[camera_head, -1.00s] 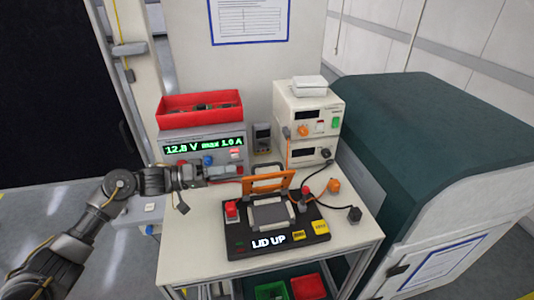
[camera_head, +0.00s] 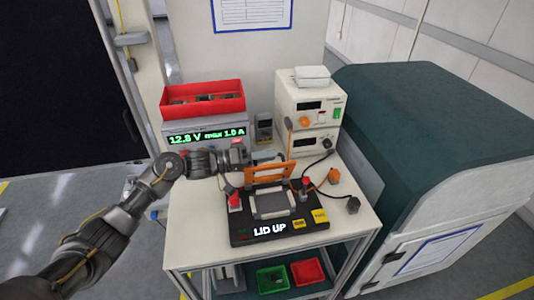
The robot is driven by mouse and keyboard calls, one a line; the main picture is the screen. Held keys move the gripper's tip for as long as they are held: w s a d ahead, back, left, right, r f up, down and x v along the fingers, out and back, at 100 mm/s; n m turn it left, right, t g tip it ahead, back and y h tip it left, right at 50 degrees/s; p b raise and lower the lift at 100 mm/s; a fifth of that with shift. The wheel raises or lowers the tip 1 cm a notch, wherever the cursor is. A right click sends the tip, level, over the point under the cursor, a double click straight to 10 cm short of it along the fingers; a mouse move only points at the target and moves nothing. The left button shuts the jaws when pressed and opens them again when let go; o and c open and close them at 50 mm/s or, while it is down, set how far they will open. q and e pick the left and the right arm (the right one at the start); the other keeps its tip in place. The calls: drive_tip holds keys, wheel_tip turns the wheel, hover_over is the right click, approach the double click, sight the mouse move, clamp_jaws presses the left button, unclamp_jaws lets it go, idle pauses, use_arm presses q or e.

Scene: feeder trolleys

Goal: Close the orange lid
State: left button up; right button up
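The orange lid (camera_head: 270,168) stands raised at the back of a black test fixture (camera_head: 243,237) on the white table. The fixture's display reads "LID UP". A grey plate (camera_head: 272,205) lies in the fixture's middle, in front of the lid. My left gripper (camera_head: 252,157) is just behind and to the left of the lid's upper edge. Whether it touches the lid is unclear. Its fingers are small and partly hidden, so I cannot tell if they are open. My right gripper is not in view.
A power supply (camera_head: 180,140) carrying a red bin (camera_head: 203,102) stands behind my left arm. Stacked cream instruments (camera_head: 310,118) stand at the back right. Red knobs and cables flank the fixture. A green cabinet (camera_head: 430,120) closes off the right side.

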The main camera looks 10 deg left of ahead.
use_arm(q)
drive_tip(key=shift+w+d, duration=0.1)
drive_tip(key=shift+d, duration=0.05)
drive_tip(key=shift+c, duration=0.3)
clamp_jaws()
